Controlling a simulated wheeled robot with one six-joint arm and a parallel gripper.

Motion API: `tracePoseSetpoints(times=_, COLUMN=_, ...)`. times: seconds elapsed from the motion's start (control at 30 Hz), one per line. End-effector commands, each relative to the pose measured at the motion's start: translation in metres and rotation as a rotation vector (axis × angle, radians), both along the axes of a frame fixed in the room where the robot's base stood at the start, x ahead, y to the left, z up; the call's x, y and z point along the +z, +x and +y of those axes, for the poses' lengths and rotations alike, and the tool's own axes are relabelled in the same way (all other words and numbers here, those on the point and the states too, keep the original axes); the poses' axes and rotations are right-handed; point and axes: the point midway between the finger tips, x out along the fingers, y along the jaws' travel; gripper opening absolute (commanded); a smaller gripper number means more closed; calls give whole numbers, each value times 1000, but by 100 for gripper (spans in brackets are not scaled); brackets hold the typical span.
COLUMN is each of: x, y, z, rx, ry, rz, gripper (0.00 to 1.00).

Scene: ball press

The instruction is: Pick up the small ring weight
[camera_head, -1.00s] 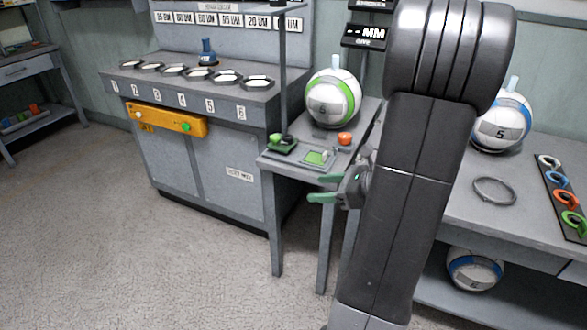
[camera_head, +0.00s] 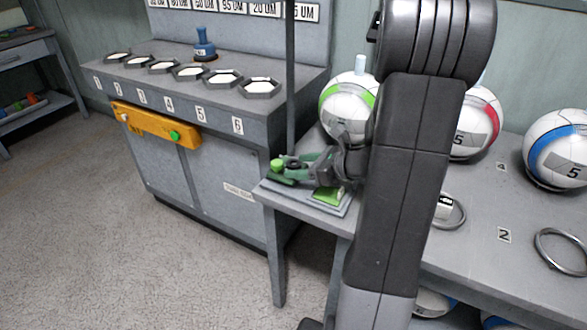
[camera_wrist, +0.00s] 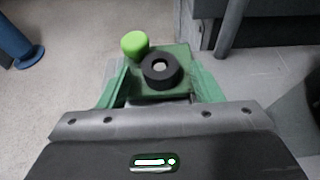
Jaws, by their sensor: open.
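The small ring weight (camera_wrist: 160,68) is a black ring with a pale centre hole in the wrist view. It sits on a green base with a green knob (camera_wrist: 134,43) at its left. In the head view the dark ring (camera_head: 292,162) shows on the small stand at the front left corner of the table. My gripper (camera_wrist: 158,76) is open, with one green finger on each side of the ring and base. In the head view my gripper (camera_head: 305,162) is low over the stand. I cannot tell whether the fingers touch anything.
A green-striped ball (camera_head: 345,98) stands just behind my gripper. A thin post (camera_head: 290,80) rises close to its left. A bench with hexagonal trays (camera_head: 223,78) is to the left. Red and blue balls and metal rings (camera_head: 560,250) are on the table at right.

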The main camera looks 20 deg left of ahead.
Motion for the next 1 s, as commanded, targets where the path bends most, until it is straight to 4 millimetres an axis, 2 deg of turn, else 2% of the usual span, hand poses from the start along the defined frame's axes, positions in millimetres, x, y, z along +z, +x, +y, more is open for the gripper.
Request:
tracePoseSetpoints(times=0.27, x=-1, y=0, z=3, rx=0, ry=0, rz=0, gripper=57)
tracePoseSetpoints(times=0.5, x=-1, y=0, z=2, rx=0, ry=0, rz=0, gripper=10)
tracePoseSetpoints(times=0.53, x=-1, y=0, z=2, rx=0, ry=0, rz=0, gripper=8)
tracePoseSetpoints(times=0.8, x=4, y=0, z=2, rx=0, ry=1, rz=-2, gripper=8)
tracePoseSetpoints(times=0.87, x=12, y=1, z=3, rx=0, ry=1, rz=-3, gripper=8)
tracePoseSetpoints(times=1.0, x=39, y=1, z=3, rx=0, ry=2, rz=-6, gripper=8)
